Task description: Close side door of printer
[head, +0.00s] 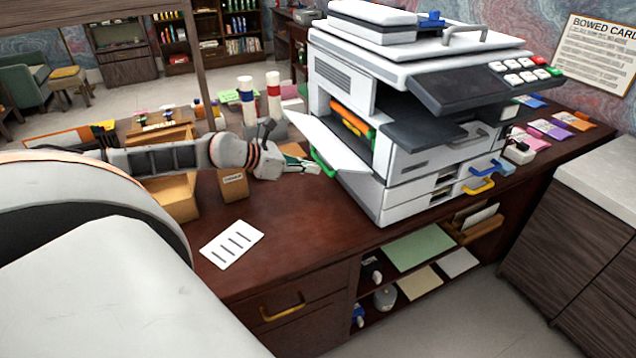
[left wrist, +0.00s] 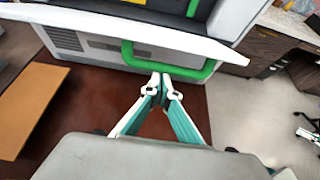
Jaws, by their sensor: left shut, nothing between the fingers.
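The door has a green handle (head: 322,163). In the left wrist view the door (left wrist: 130,25) spans the top, with its green handle (left wrist: 180,70) below its edge. My left gripper (head: 318,168) is shut and empty, its fingertips (left wrist: 161,80) at the handle; I cannot tell whether they touch it. My right gripper is not in view.
A small cardboard box (head: 233,185) and a larger one (head: 172,198) stand beside my left arm. A white card (head: 232,243) lies on the desk front. Capped white tubes (head: 273,95) stand behind the arm.

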